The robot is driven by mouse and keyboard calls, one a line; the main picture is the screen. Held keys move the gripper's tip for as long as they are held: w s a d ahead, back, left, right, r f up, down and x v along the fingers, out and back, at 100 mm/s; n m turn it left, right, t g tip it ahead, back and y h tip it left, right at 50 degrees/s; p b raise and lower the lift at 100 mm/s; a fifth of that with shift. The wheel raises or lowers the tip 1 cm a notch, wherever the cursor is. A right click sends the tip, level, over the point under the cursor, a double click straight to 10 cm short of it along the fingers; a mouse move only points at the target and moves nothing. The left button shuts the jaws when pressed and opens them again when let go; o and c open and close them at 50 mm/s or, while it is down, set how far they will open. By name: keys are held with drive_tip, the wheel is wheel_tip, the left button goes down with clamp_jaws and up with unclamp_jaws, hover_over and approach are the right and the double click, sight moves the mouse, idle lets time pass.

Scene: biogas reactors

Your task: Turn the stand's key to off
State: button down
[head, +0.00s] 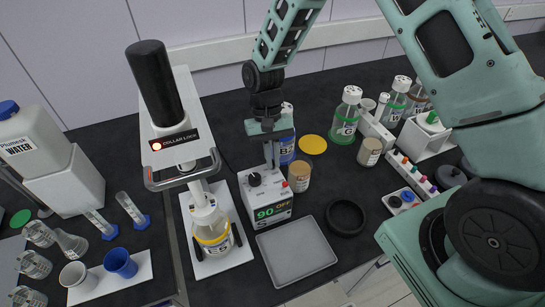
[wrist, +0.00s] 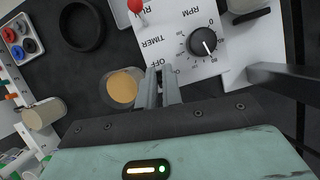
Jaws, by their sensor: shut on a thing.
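The stand's control box (head: 262,196) is white, with a front display that appears to read 90 and OFF. Its top panel (wrist: 180,70) shows upside down in the wrist view, with the labels RPM, TIMER and OFF. A black dial (wrist: 203,42) with a white pointer sits right of my fingers; the dial (head: 254,179) also shows in the head view. My gripper (head: 271,165) reaches down to the panel from above. In the wrist view my gripper (wrist: 161,72) is shut at the OFF label. The key itself is hidden between the fingertips, so its angle cannot be told.
A tan-topped jar (wrist: 124,88) stands close beside the box. The stand (head: 190,130) with its black motor and clear vessel is left of it. A grey tray (head: 296,250) and a black ring (head: 346,216) lie in front and right. Bottles stand at the back right.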

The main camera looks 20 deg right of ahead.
drive_tip(key=shift+n+h, duration=0.3)
drive_tip(key=shift+n, duration=0.3)
drive_tip(key=c, duration=1.6)
unclamp_jaws()
drive_tip(key=shift+o, duration=0.2)
drive_tip(key=shift+r, duration=0.1)
drive_tip(key=b+v, duration=0.4)
drive_tip(key=v, duration=1.3)
drive_tip(key=shift+r, duration=0.2)
